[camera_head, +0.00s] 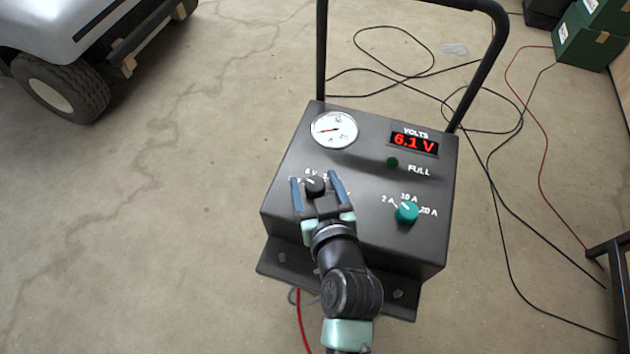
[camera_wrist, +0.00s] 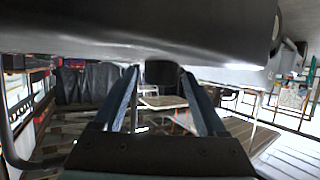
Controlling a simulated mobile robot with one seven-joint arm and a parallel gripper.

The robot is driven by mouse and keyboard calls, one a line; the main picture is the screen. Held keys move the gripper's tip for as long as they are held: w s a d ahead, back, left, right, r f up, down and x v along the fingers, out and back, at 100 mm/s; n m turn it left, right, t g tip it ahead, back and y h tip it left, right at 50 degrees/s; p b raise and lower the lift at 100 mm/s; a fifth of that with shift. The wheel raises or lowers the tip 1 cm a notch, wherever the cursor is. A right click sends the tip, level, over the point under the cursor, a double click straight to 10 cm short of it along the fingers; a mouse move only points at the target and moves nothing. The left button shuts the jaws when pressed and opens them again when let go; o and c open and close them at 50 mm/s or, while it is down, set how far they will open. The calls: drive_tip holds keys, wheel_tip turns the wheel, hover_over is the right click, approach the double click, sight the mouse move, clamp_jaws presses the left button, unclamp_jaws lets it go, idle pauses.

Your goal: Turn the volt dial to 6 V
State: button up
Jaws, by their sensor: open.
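The charger box (camera_head: 290,215) stands on the floor, with its sloping panel facing me. The black volt dial (camera_head: 314,187) is at the panel's left, with a "6 V" mark above it; other marks around it are partly hidden by my gripper. My gripper (camera_head: 317,183) is open, with one finger on each side of the dial. In the wrist view the dial (camera_wrist: 161,73) sits between the fingertips, with gaps visible at its sides. The red VOLTS display (camera_head: 414,142) reads 6.1 V. I cannot tell the dial's pointer direction clearly.
A teal amp dial (camera_head: 407,212) sits to the right, marked 2 A, 10 A and 20 A. A round gauge (camera_head: 334,130) and an unlit FULL lamp (camera_head: 392,161) are above. A black handle (camera_head: 483,65) rises behind. Cables (camera_head: 490,150) lie right; a white cart (camera_head: 75,35) stands upper left.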

drive_tip(key=shift+w+f, duration=0.1)
drive_tip(key=shift+w, duration=0.15)
clamp_jaws()
